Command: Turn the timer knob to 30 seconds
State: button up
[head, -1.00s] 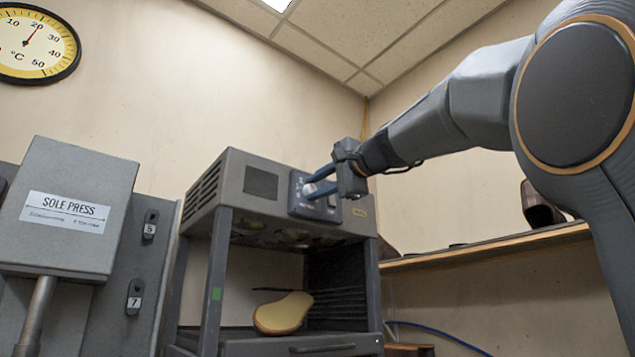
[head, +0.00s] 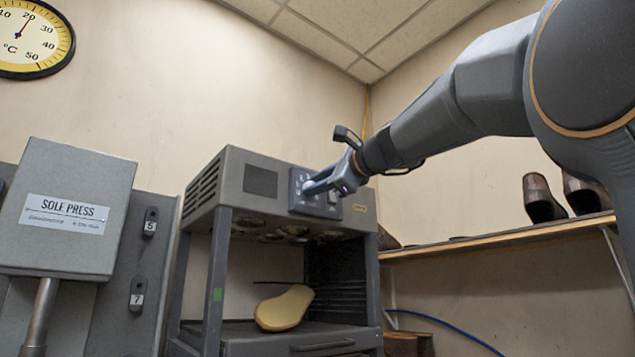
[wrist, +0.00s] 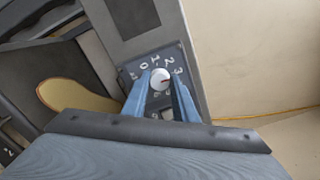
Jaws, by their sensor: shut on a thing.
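In the head view my gripper (head: 310,188) reaches the panel (head: 330,207) on the front of the grey oven-like unit (head: 238,190), and the fingers mostly hide the knob.
A tan sole (head: 284,308) lies inside the unit below the panel. The sole press (head: 65,205) stands to the left. A shelf (head: 490,240) with shoes (head: 543,200) is at the right. A dark plate (wrist: 133,15) sits beside the panel.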

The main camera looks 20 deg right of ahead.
dwell(0.4)
jog(key=o, duration=1)
jog(key=shift+o, duration=0.2)
jog(key=b+v, duration=0.3)
jog(key=v, duration=0.4)
jog(key=shift+s+d, duration=0.15)
jog(key=shift+s, duration=0.2)
jog(key=shift+d, duration=0.1)
